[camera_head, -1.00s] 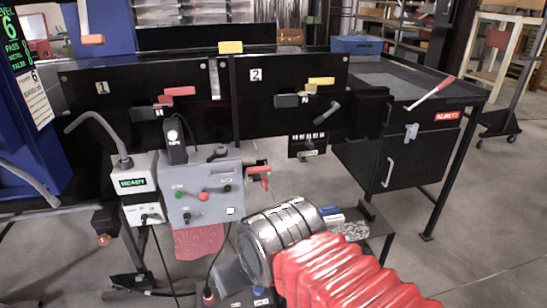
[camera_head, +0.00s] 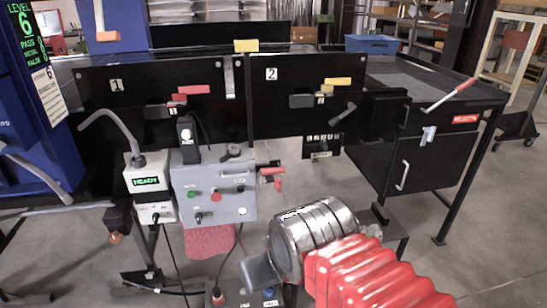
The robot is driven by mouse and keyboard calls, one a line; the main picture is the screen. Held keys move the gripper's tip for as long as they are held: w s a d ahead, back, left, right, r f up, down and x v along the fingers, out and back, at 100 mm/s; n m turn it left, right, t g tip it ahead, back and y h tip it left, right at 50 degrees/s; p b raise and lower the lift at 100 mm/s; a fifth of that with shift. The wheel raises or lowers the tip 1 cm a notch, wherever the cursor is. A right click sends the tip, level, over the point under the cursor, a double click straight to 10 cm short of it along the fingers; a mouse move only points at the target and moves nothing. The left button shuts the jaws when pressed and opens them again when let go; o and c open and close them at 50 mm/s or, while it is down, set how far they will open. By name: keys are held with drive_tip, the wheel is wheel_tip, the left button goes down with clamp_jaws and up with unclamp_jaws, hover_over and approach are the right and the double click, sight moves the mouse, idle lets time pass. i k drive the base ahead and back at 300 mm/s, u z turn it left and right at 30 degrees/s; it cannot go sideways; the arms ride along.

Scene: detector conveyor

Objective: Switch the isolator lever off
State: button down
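A grey control box (camera_head: 213,190) stands in the middle left, with a green button, a red button and small switches on its face. A red lever (camera_head: 272,175) sticks out from the box's right side. I take it for the isolator lever; its exact position is hard to read. A black rotary knob (camera_head: 231,152) sits on top of the box. My arm comes in from the lower right, with red bellows and a metal wrist. My gripper (camera_head: 258,270) appears as a dark grey part left of the wrist, below and apart from the red lever. Its fingers cannot be made out.
Black panels marked 1 and 2 (camera_head: 290,115) run behind, with red and yellow handles. A black cabinet (camera_head: 425,160) with a red-tipped lever stands right. Open floor (camera_head: 480,260) lies right.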

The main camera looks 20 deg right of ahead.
sight(268, 171)
drive_tip(key=i, duration=0.95)
